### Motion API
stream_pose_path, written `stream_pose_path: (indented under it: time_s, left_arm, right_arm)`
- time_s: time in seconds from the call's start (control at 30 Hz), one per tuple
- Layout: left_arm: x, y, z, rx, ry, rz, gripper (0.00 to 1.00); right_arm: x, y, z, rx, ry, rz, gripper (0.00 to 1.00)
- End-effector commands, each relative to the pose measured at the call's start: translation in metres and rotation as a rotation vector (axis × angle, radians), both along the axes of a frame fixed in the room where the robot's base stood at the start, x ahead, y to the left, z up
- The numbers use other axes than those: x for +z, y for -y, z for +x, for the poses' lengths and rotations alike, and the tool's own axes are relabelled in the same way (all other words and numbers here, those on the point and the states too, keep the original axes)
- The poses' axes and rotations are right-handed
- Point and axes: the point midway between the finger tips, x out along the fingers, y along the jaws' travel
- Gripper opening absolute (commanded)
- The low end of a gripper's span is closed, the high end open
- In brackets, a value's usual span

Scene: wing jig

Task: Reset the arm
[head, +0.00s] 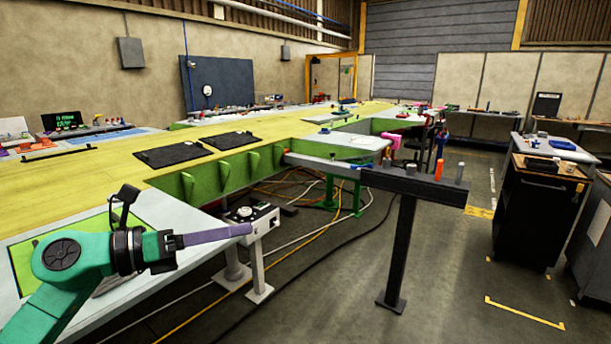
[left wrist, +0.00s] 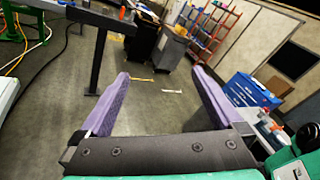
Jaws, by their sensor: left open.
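My left arm is green with a black wrist, and its gripper (head: 235,233) has purple fingers. In the head view it reaches in from the lower left, over the near end of the long table, pointing right. In the left wrist view the two purple fingers of the left gripper (left wrist: 155,90) stand wide apart with only floor between them. The left gripper is open and empty, touching nothing that I can see. My right gripper is not in either view.
The long yellow-topped wing jig (head: 90,190) runs away at left with black panels (head: 172,154). A dark stand (head: 412,184) with a post stands ahead right. A black cabinet (head: 535,215) is at far right.

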Motion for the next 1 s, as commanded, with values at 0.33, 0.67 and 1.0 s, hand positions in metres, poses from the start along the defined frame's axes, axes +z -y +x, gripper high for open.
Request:
stream_pose_path:
  time_s: [0.33, 0.67, 1.0]
  left_arm:
    - [-0.091, -0.106, 0.044, 0.748, -0.683, -1.454, 1.0]
    - [-0.306, -0.131, -0.07, 1.583, -1.353, -1.831, 1.0]
    - [-0.384, -0.096, -0.191, -1.967, 1.622, 1.624, 1.0]
  right_arm:
    - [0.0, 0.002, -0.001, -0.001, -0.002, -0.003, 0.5]
    - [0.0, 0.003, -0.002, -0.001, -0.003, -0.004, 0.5]
    - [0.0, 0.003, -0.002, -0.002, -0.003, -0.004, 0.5]
